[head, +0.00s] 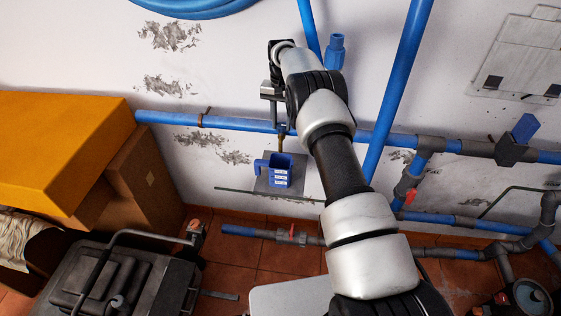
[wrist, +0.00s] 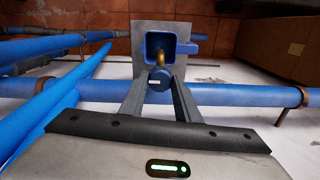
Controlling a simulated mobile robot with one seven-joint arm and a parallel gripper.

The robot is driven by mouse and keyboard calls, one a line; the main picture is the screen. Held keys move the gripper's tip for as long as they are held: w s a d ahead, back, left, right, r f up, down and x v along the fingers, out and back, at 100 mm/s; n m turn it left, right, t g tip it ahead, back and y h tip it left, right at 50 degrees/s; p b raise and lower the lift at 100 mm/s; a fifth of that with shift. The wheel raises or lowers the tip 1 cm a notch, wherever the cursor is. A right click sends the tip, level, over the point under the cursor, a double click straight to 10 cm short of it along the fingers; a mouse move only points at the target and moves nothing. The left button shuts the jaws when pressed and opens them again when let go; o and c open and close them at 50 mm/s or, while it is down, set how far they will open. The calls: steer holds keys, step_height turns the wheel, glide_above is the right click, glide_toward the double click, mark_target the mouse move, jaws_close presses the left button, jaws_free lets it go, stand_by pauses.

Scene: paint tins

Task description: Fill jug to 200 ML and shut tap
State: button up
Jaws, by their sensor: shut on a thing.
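A blue jug (head: 277,166) with white level marks on its side stands upright on a grey plate (head: 262,187) below the wall pipe. In the wrist view I look down into the open jug (wrist: 149,44), its handle to the right. The tap's brass spout (wrist: 160,57) points into the jug's mouth. The tap's dark blue knob (wrist: 159,77), with a white mark, sits between my fingers. My gripper (wrist: 158,88) is shut on this knob. I cannot make out running water or the level in the jug.
A blue pipe (head: 236,123) runs along the wall behind the tap, with more blue pipes and valves at right. An orange box (head: 65,145) and a dark wheeled case (head: 115,275) stand at left. Tiled floor (head: 255,258) lies below.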

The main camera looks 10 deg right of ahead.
steer(key=o, duration=1.2)
steer(key=shift+r, duration=0.15)
steer(key=shift+r+p, duration=1.75)
steer(key=shift+r, duration=1.65)
steer(key=shift+r, duration=0.1)
steer(key=s+r+n+t, duration=0.1)
steer(key=s+r, duration=0.3)
steer(key=r, duration=0.7)
steer(key=s+r+t, duration=0.1)
steer(key=s+r, duration=0.3)
steer(key=r, duration=0.6)
steer(key=s+r+n+t, duration=0.1)
steer(key=s+r, duration=0.4)
steer(key=s, duration=0.2)
steer(key=s+r+n, duration=0.1)
steer(key=s+r, duration=0.4)
steer(key=s, duration=0.3)
steer(key=s+f+t, duration=0.1)
steer(key=s, duration=0.6)
steer(key=s+f+n+p, duration=0.1)
steer(key=s, duration=0.6)
steer(key=s+f+t, duration=0.1)
steer(key=s, duration=0.7)
steer(key=shift+f+n+t, duration=0.25)
steer(key=shift+n+t, duration=0.05)
steer(key=shift+n, duration=0.1)
